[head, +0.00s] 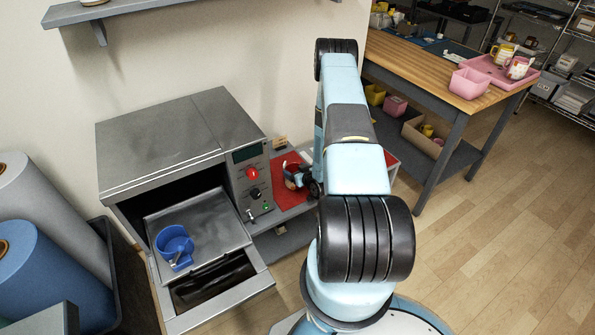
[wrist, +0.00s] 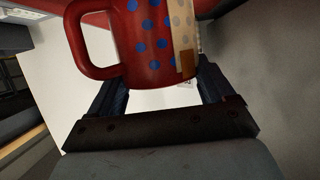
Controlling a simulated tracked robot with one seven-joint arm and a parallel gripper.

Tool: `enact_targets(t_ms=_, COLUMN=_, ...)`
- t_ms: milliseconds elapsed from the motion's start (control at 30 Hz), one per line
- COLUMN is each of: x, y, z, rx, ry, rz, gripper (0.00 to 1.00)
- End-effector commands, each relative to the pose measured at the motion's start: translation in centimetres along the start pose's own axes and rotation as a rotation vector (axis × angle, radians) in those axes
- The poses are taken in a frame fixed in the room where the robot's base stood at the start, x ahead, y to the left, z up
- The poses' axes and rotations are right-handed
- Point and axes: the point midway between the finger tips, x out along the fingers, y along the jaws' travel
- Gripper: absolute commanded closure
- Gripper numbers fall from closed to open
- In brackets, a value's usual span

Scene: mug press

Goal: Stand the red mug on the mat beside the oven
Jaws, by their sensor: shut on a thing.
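The red mug (wrist: 135,35) has blue dots, a pale patterned strip and a handle on the left in the wrist view. My gripper (head: 313,186) is shut on it, with one finger on each side. In the head view the mug (head: 292,177) is small and partly covered by my gripper. It is over the red mat (head: 287,199), which lies right beside the oven (head: 175,150). I cannot tell whether the mug's base touches the mat.
A blue mug (head: 173,244) stands on the oven's pulled-out tray (head: 215,238). The oven's control panel (head: 251,180) is close left of the mat. A wooden table (head: 425,62) with pink containers stands at the back right. Blue and white rolls (head: 45,270) are at the left.

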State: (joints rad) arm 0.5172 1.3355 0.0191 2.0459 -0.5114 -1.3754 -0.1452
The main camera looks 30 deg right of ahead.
Motion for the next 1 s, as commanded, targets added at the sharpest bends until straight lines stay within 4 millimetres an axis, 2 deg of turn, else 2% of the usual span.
enact_targets(t_ms=233, x=0.0, y=0.0, z=0.1, rx=0.0, ry=0.001, rz=0.0, gripper=0.84)
enact_targets(t_ms=267, x=0.0, y=0.0, z=0.1, rx=0.0, ry=0.0, rz=0.0, gripper=0.16)
enact_targets(t_ms=433, x=0.0, y=0.0, z=0.1, rx=0.0, ry=0.0, rz=0.001, gripper=0.0)
enact_targets(t_ms=733, x=-0.1, y=0.1, z=-0.1, rx=0.0, ry=0.0, rz=0.001, gripper=0.0)
enact_targets(t_ms=867, x=-1.4, y=0.1, z=0.0, rx=0.002, ry=-0.002, rz=0.002, gripper=0.0)
enact_targets(t_ms=1000, x=-3.8, y=0.2, z=0.0, rx=0.002, ry=-0.003, rz=0.003, gripper=0.0)
